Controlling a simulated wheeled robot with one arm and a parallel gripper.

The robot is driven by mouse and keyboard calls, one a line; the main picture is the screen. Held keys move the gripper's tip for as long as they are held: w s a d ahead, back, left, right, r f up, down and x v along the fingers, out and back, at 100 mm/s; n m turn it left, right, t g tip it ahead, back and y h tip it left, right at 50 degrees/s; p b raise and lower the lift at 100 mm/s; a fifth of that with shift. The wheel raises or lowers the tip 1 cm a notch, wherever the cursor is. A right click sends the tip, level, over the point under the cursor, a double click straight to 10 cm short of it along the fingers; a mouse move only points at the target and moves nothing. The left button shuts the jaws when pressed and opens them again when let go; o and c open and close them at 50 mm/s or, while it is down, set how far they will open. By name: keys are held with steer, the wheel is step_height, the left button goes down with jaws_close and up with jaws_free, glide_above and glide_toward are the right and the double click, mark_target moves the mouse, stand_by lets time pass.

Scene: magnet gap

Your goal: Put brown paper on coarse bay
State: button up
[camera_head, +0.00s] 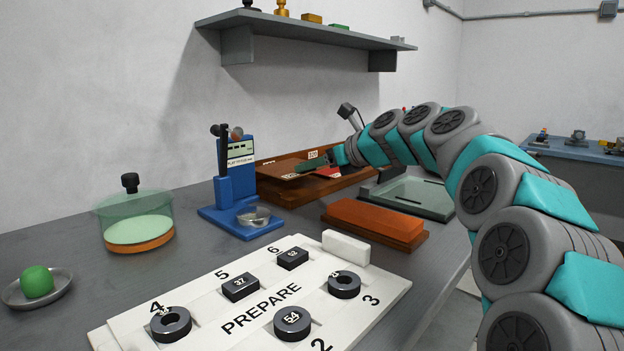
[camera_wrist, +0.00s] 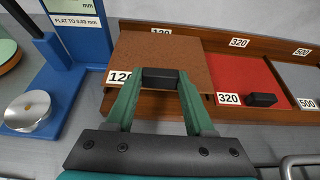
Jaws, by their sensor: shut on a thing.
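The brown paper (camera_wrist: 150,55) is a flat brown sheet with a black grip block (camera_wrist: 160,79). My gripper (camera_wrist: 160,90) is shut on that block, with one green finger on each side. The sheet lies over the leftmost bay of the wooden rack (camera_wrist: 130,104), by a 120 label (camera_wrist: 120,77), and hides most of that bay. I cannot tell whether it touches the bay floor; it looks slightly raised. In the head view my gripper (camera_head: 325,163) is at the rack (camera_head: 300,190), with the brown sheet (camera_head: 283,167) at its left.
A red sheet with a black block (camera_wrist: 262,100) lies in the 320 bay. A grey sheet (camera_wrist: 298,80) is in the 500 bay. A blue gauge stand (camera_head: 236,185) is left of the rack. An orange-brown block (camera_head: 375,222) and glass tray (camera_head: 408,195) lie in front.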

mark_target(312, 189)
steer(key=shift+w+a, duration=0.15)
steer(key=shift+w, duration=0.05)
steer(key=shift+f, duration=0.15)
step_height(312, 189, down, 2)
steer(key=shift+s+a+f, duration=0.1)
steer(key=shift+f, duration=0.5)
steer(key=o, duration=1.3)
steer(key=shift+f, duration=0.15)
steer(key=shift+b, duration=0.3)
steer(key=v, duration=1.2)
